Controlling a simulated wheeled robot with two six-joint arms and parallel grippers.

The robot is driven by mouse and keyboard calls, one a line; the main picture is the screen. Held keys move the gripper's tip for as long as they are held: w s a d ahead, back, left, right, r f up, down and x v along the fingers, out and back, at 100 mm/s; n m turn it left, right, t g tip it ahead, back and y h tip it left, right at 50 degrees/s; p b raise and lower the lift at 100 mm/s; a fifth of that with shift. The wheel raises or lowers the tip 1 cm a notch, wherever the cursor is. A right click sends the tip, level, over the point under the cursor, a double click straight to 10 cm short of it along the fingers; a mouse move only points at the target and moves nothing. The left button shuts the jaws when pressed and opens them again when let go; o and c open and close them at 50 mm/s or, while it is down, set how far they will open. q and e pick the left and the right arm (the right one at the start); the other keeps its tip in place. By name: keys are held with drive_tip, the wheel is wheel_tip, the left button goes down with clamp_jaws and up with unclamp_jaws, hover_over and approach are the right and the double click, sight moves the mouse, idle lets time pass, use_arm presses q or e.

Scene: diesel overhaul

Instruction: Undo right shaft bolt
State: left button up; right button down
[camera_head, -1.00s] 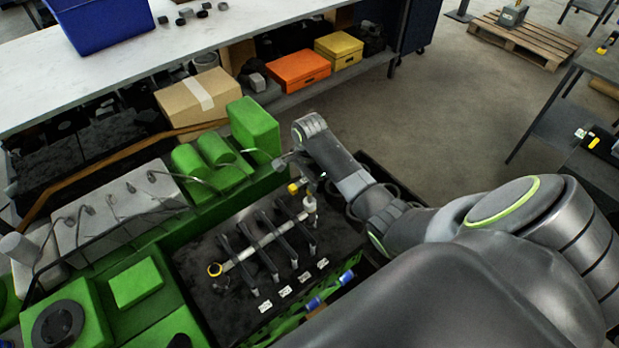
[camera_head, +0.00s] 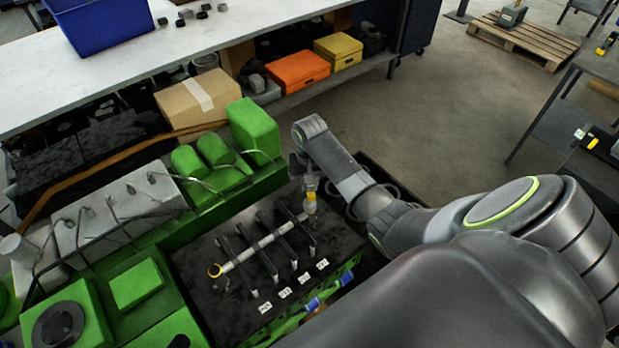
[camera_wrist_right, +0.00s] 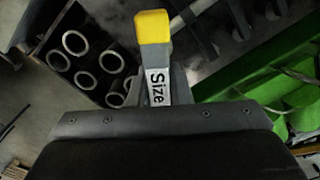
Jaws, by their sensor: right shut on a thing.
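My right gripper (camera_head: 303,168) reaches in from the right, over the far right end of the shaft. It is shut on a tool (camera_wrist_right: 157,88) with a yellow end (camera_wrist_right: 153,27) and a white label reading "Size". In the head view the tool's yellow part (camera_head: 310,186) shows just below the gripper, in line with the shaft's right end. My left gripper is not in view.
Green engine parts (camera_head: 255,132) stand close behind and left of the gripper. The dark tray (camera_head: 200,305) around the shaft carries several white labels. Several open tubes (camera_wrist_right: 75,42) show at left in the wrist view. A workbench (camera_head: 120,55) stands behind.

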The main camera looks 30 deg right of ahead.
drive_tip(key=n, duration=0.5)
drive_tip(key=shift+r+n, duration=0.1)
drive_tip(key=shift+n, duration=0.3)
drive_tip(key=n, duration=0.6)
drive_tip(key=shift+d+n, duration=0.1)
drive_tip(key=shift+n, duration=0.2)
drive_tip(key=n, duration=0.9)
drive_tip(key=shift+n, duration=0.4)
drive_tip(key=shift+r, duration=0.15)
